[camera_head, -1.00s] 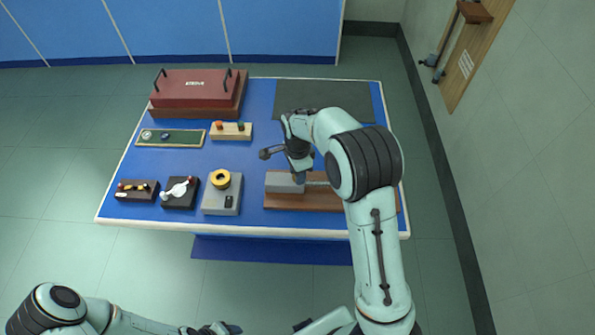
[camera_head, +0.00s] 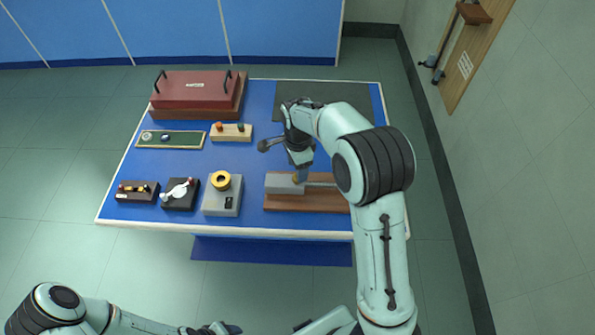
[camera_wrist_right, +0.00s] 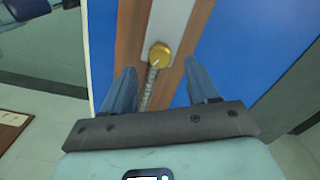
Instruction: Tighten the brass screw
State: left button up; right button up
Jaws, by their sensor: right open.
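The brass screw (camera_wrist_right: 160,53) has a round golden head with a light line on it, and a threaded rod runs from it. It sits at the end of a grey block (camera_head: 284,184) on a brown wooden base (camera_head: 300,202) at the right front of the table.
Left of the base stand a grey box with a yellow ring (camera_head: 222,181), a black block with a white lever (camera_head: 180,191) and a dark brown block (camera_head: 137,191). Behind are a green tray (camera_head: 171,141), a wooden block with knobs (camera_head: 231,132) and a red lidded case (camera_head: 195,92).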

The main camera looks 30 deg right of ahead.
notch_tip(320, 180, up, 10)
jog(key=shift+f+p, duration=0.2)
jog(key=shift+p, duration=0.2)
dwell(0.3)
